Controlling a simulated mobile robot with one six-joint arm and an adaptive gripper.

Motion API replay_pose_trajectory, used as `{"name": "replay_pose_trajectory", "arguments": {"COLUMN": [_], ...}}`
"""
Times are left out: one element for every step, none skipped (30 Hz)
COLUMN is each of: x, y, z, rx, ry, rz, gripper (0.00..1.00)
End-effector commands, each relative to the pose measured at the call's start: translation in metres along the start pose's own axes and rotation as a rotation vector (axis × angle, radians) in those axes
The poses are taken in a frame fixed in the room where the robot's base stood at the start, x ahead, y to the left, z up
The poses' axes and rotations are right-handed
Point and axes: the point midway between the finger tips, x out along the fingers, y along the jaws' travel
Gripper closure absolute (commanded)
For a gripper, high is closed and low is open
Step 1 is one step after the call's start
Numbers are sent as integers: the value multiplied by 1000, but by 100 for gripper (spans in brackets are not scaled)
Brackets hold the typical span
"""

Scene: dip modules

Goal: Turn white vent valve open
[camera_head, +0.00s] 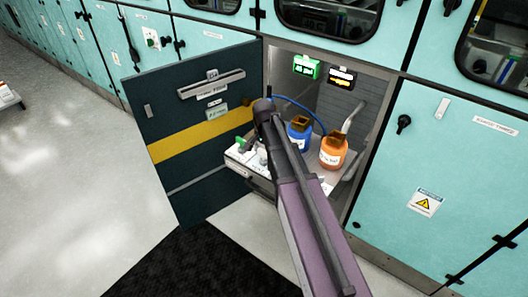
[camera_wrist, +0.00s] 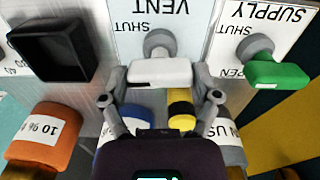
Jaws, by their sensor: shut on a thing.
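The white vent valve handle (camera_wrist: 160,73) sits on a grey round hub (camera_wrist: 159,43), in front of a white plate (camera_wrist: 186,22) marked VENT and SHUT, upside down in the wrist view. The handle lies crosswise in that picture. My gripper (camera_wrist: 160,78) has a finger at each end of the handle and is shut on it. To its right is the green supply valve handle (camera_wrist: 277,74), seen also in the head view (camera_head: 241,143), with its own SUPPLY plate. In the head view my arm hides the gripper and most of the white handle.
The dark cabinet door (camera_head: 195,125) stands open at left. A black square cup (camera_wrist: 50,50) is left of the vent plate.

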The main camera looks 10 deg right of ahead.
Motion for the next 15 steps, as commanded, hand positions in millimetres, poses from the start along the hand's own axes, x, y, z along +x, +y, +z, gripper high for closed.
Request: {"name": "replay_pose_trajectory", "arguments": {"x": [0, 0, 0, 0, 0, 0, 0, 0, 0, 0, 0, 0, 0, 0, 0], "y": [0, 0, 0, 0, 0, 0, 0, 0, 0, 0, 0, 0, 0, 0, 0], "z": [0, 0, 0, 0, 0, 0, 0, 0, 0, 0, 0, 0, 0, 0, 0], "rx": [-23, -38, -61, -80, -99, -128, -151, -174, -207, -233, -260, -296, -324, -353, -390], "ry": [-1, -1, -1, -1, -1, -1, -1, -1, -1, -1, -1, -1, -1, -1, -1], "rz": [0, 0, 0, 0, 0, 0, 0, -1, -1, -1, -1, -1, -1, -1, -1], "gripper": [68, 68, 68, 68, 68, 68, 68, 68, 68, 68, 68, 68, 68, 68, 68]}}
